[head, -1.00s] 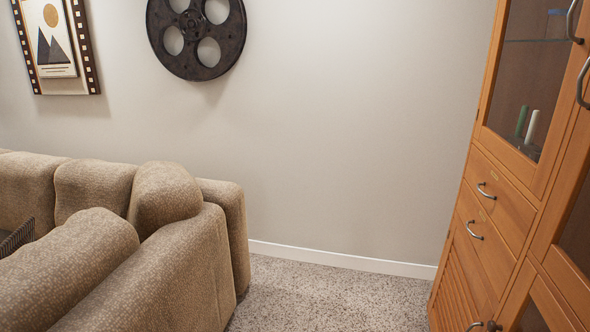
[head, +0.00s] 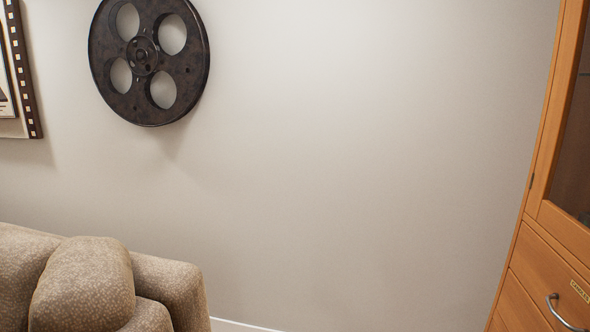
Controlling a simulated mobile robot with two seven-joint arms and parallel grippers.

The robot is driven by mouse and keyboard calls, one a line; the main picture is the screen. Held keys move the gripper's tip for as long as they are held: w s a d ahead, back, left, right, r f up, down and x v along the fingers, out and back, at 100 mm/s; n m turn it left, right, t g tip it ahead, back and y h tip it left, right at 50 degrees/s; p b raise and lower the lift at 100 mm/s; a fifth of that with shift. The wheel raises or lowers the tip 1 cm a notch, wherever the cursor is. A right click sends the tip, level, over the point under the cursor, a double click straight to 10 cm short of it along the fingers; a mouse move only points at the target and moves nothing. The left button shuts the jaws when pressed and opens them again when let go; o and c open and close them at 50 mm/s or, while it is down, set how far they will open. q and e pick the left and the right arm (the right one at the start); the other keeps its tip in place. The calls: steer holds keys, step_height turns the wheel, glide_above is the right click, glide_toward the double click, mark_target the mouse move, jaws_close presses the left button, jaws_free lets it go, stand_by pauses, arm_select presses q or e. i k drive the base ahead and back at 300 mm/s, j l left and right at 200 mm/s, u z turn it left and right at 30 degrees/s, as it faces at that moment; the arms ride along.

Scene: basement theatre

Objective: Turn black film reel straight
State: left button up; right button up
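The black film reel (head: 186,88) hangs on the pale wall at the upper left of the head view. It is a dark round disc with several large round holes and a small hub (head: 142,56) in the middle. Its top edge is cut off or close to the top of the picture. The holes sit at a slant around the hub rather than squarely. Neither of my grippers is in view.
A beige patterned sofa (head: 84,285) stands at the lower left, below the reel. A framed picture with a film-strip border (head: 25,75) hangs at the left edge. A wooden cabinet (head: 540,240) stands at the right. The wall (head: 350,150) between is bare.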

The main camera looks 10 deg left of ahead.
mark_target(189, 68)
steer(key=i+u, duration=0.2)
steer(key=i, duration=0.25)
steer(key=i+l+u, duration=0.15)
steer(key=i, duration=0.25)
steer(key=i+l+u, duration=0.2)
steer(key=i, duration=0.2)
steer(key=i+u, duration=0.35)
steer(key=i+l+u, duration=0.15)
steer(key=u, duration=0.15)
steer(key=i+l+u, duration=0.2)
steer(key=u, duration=0.15)
steer(key=i, duration=0.1)
